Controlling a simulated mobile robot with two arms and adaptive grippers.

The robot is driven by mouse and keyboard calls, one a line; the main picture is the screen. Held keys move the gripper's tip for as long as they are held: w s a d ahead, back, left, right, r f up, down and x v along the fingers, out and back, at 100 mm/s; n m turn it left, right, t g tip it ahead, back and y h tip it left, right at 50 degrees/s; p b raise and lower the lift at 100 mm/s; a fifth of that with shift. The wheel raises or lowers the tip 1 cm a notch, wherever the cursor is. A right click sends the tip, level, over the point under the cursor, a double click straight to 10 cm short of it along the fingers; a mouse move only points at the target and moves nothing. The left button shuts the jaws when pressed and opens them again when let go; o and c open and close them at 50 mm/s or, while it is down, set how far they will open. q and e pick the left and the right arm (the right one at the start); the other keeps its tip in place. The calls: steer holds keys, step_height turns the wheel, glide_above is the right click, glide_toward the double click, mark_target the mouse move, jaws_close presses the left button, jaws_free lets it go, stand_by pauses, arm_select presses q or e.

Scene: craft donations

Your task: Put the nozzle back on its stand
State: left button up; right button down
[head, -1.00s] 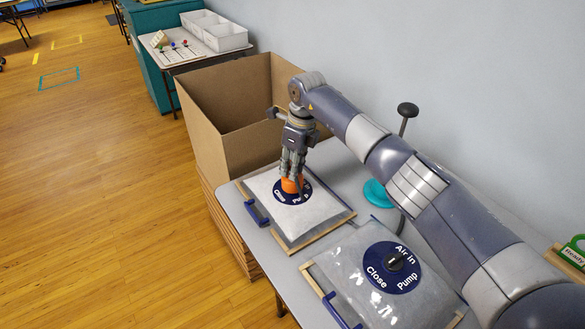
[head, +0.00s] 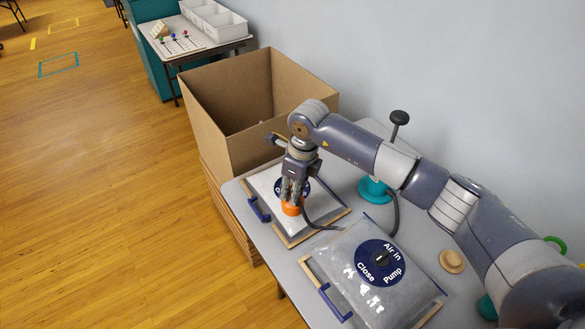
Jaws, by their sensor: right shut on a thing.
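My right gripper (head: 293,199) is shut on the orange nozzle (head: 291,209) and holds it over the far vacuum bag, just in front of that bag's blue label (head: 279,185). The fingers hide the nozzle's upper part. A black hose (head: 318,226) runs from near the nozzle along the table toward the teal pump (head: 371,191), which has a black handle (head: 399,118). I cannot tell for sure which thing is the stand; a round tan wooden piece (head: 451,261) lies right of the near bag. My left gripper is not in view.
The near bag (head: 350,248) has a blue label with a black valve (head: 382,258). Both bags lie on wood-edged boards with blue handles. A large open cardboard box (head: 205,110) stands behind the table. A teal item (head: 487,308) is partly hidden by my right arm.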

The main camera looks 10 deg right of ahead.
steer(key=s+r+p, duration=0.2)
steer(key=s+r, duration=0.2)
steer(key=r, duration=0.6)
steer(key=s+d+p, duration=0.3)
steer(key=s+d, duration=0.3)
steer(key=d, duration=0.8)
steer(key=s+d+p, duration=0.2)
steer(key=s+d, duration=0.4)
steer(key=d, duration=0.7)
steer(key=s+d+p, duration=0.3)
steer(key=s+d, duration=0.3)
steer(key=d, duration=0.8)
steer(key=shift+w+a+f+b, duration=0.1)
steer(key=shift+w+f+b, duration=0.05)
steer(key=shift+f+b, duration=3.35)
steer(key=shift+w+f+b, duration=0.15)
steer(key=shift+f+b, duration=2.55)
steer(key=shift+f, duration=1.5)
steer(key=shift+f+b, duration=1)
steer(key=shift+f, duration=0.3)
